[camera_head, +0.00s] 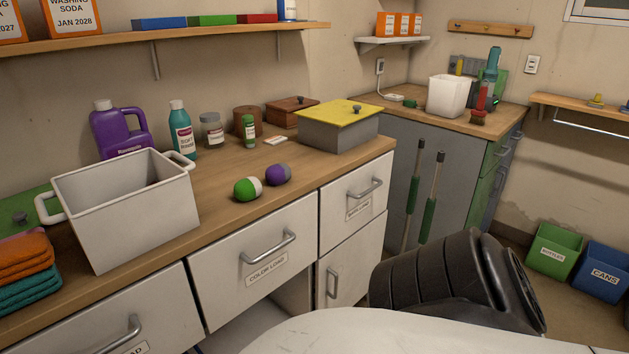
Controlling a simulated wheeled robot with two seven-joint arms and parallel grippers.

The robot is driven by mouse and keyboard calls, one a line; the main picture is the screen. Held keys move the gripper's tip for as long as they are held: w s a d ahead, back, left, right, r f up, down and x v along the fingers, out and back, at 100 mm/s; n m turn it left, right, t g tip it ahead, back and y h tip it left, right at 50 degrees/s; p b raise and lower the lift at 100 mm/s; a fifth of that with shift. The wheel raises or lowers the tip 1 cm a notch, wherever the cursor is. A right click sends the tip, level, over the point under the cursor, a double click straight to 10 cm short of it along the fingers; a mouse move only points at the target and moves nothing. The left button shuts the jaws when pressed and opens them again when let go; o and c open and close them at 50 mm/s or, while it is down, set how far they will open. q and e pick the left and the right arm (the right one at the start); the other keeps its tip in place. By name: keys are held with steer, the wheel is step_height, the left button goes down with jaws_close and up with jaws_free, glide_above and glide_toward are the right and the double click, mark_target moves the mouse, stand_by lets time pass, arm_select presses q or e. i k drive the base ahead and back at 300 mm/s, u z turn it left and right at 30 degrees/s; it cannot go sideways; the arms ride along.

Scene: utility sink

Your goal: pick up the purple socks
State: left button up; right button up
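The purple socks (278,174) show as a rolled ball, purple with a grey part, on the wooden counter. They lie near the counter's front edge, above the drawer front. A green and white sock ball (246,189) lies close to their left. Neither of my grippers shows in this view. A black ribbed part of my own body, probably an arm link, shows at the lower right, well apart from the socks. Nothing is holding or covering the socks.
A white two-handled bin (130,217) stands left on the counter (222,211). A grey box with a yellow lid (340,125) stands right of the socks. Bottles and jars line the back. Drawer handles (270,247) stick out in front. Counter around the sock balls is clear.

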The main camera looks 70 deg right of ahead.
mark_target(278, 174)
steer(key=k, duration=0.5)
steer(key=z, duration=0.85)
